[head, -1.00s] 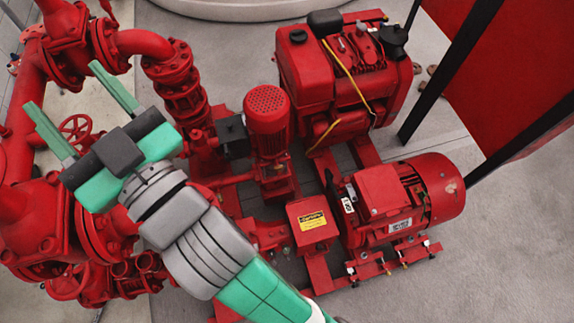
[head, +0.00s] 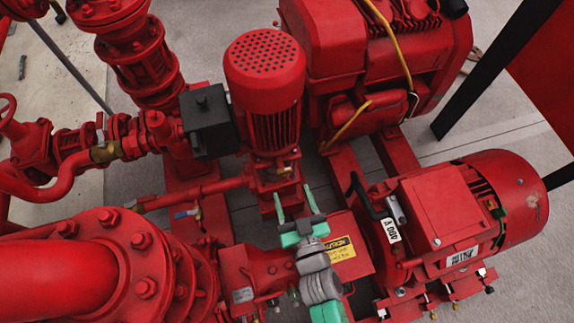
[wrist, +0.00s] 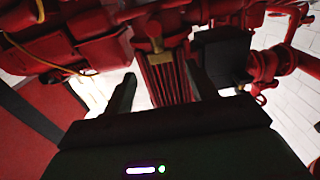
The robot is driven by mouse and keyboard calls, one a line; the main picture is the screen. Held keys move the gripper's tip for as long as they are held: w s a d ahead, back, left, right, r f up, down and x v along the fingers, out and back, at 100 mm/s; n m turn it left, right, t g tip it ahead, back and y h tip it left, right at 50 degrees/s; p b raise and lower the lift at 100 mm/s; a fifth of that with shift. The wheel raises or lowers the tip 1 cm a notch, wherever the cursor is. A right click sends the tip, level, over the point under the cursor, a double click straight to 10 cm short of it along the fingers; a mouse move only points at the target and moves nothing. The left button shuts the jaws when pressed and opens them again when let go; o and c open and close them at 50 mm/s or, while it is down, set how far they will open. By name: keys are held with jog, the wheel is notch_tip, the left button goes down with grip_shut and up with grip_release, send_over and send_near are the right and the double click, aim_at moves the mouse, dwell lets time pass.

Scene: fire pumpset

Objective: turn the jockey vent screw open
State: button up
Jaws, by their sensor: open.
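The jockey pump (head: 265,85) is the upright red motor with a perforated cap, standing on a narrow base in the head view. A small brass fitting (wrist: 157,55), which looks like the vent screw, stands on the pump in the wrist view. In the head view only a small, unclear brass-coloured detail (head: 284,170) shows low on the pump. My gripper (head: 294,203) is open and empty, just in front of the pump base. In the wrist view my gripper (wrist: 160,82) has its fingers spread left and right, with the brass fitting beyond and between them.
A black box (head: 208,120) is fixed left of the jockey pump. A red box with a yellow label (head: 340,250) lies close beside my gripper. A large red motor (head: 440,215) is at right, the engine (head: 370,60) behind. Thick red piping (head: 90,270) fills the left.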

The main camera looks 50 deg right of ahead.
aim_at(285, 174)
jog(key=b+x, duration=0.2)
jog(key=x, duration=0.5)
jog(key=shift+w+d+r, duration=0.15)
jog(key=shift+w+r, duration=0.05)
jog(key=shift+w, duration=0.15)
